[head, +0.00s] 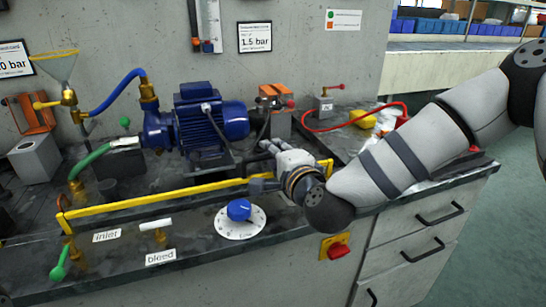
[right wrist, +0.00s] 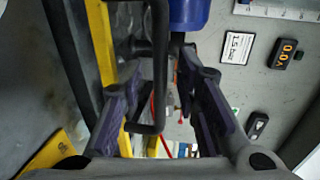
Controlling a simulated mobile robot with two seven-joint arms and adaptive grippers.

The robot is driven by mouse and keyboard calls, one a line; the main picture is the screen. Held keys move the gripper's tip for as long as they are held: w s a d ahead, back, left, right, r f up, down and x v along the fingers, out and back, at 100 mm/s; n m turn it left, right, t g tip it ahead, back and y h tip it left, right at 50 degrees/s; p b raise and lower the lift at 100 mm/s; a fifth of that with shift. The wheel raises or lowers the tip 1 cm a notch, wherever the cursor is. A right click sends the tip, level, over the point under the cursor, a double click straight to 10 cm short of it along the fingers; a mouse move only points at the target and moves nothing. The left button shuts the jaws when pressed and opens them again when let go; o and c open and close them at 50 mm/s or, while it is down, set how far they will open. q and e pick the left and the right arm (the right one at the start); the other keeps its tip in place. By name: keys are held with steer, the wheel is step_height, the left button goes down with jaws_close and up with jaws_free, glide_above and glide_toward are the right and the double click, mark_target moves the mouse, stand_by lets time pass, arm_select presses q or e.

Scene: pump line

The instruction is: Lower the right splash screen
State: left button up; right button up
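A long yellow-edged frame (head: 160,195), which looks like the splash screen, runs along the front of the bench before the blue pump. Its right end shows just past my right gripper. I cannot tell whether it is one screen or two, nor its exact tilt. My right gripper (head: 268,184) is at its right part. In the right wrist view, the gripper (right wrist: 160,108) is open, with a dark bent handle (right wrist: 160,60) between its fingers. A yellow bar (right wrist: 100,40) runs beside the left finger. Whether a finger touches the handle is unclear. My left gripper is out of view.
The blue pump (head: 205,125) stands behind the frame. A blue knob (head: 239,210) on a white dial, and bleed (head: 155,224) and green inlet (head: 60,262) valves, are in front. A red hose (head: 350,124) and a yellow object (head: 363,118) lie at the right. Drawers (head: 425,230) are below.

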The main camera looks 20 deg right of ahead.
mark_target(274, 175)
steer(key=shift+w, duration=0.2)
jaws_close()
steer(key=shift+f, duration=0.15)
